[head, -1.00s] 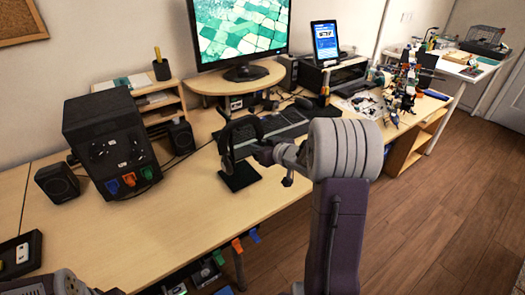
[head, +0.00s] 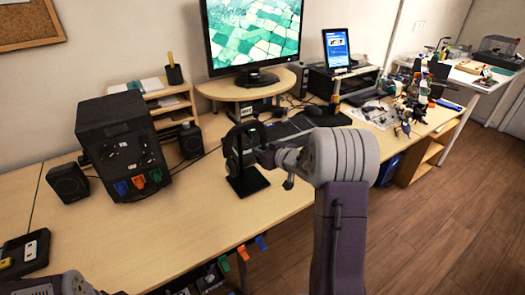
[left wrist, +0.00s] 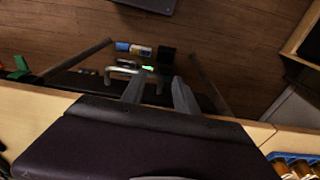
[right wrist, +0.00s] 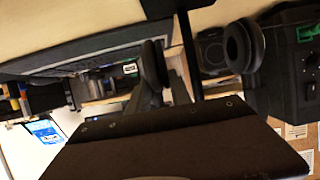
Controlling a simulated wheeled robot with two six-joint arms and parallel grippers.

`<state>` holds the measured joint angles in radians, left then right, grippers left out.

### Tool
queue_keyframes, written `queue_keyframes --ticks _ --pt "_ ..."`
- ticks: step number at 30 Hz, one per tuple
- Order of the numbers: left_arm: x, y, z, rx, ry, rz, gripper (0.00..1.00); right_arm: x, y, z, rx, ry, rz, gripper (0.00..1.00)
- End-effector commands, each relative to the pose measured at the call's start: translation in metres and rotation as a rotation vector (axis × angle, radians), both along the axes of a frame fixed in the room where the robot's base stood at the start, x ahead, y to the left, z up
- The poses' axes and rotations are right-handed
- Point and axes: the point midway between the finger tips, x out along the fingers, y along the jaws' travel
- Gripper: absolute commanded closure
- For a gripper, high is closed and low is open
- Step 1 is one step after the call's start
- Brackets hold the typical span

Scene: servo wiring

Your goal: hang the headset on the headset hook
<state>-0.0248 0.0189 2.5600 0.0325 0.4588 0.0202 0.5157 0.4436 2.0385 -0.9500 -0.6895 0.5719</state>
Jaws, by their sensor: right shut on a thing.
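The black headset (head: 232,158) is above the desk, beside or over a black stand base (head: 249,183). My right gripper (head: 265,156) is shut on the headset. In the right wrist view a round ear cup (right wrist: 240,45) shows at the upper right, and another dark pad (right wrist: 155,64) is by the fingers (right wrist: 166,92). A dark upright post (right wrist: 190,50), likely the headset hook's stand, runs between the cups. I cannot tell whether the band touches the hook. My left gripper (left wrist: 158,92) is open and empty, with its fingers apart over the desk's front edge.
A black box (head: 122,145) with coloured clips and small speakers (head: 68,181) stand left of the headset. A keyboard (head: 290,128) and monitor (head: 255,35) are behind it. The desk's front left surface (head: 150,225) is mostly clear.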

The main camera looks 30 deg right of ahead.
Motion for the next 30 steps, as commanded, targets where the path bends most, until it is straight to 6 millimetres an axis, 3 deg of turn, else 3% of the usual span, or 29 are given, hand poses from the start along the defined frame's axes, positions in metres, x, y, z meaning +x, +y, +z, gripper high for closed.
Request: queue_keyframes --ticks 8,9,11,22,30 --pt "0.000 0.000 0.000 0.000 0.000 0.000 0.64 0.000 0.000 0.001 0.000 -0.001 0.000 1.00" --pt "0.000 0.000 0.000 0.000 0.000 0.000 0.64 0.000 0.000 0.001 0.000 -0.002 0.000 0.64" --pt "0.000 0.000 0.000 0.000 0.000 0.000 0.64 0.000 0.000 0.001 0.000 -0.001 0.000 0.49" --pt "0.000 0.000 0.003 0.000 0.000 0.000 0.64 -0.006 -0.001 0.004 0.000 0.000 -0.001 0.49" --pt "0.000 0.000 0.021 0.000 0.000 0.000 0.64 -0.059 -0.006 0.028 -0.001 0.000 -0.004 0.49"
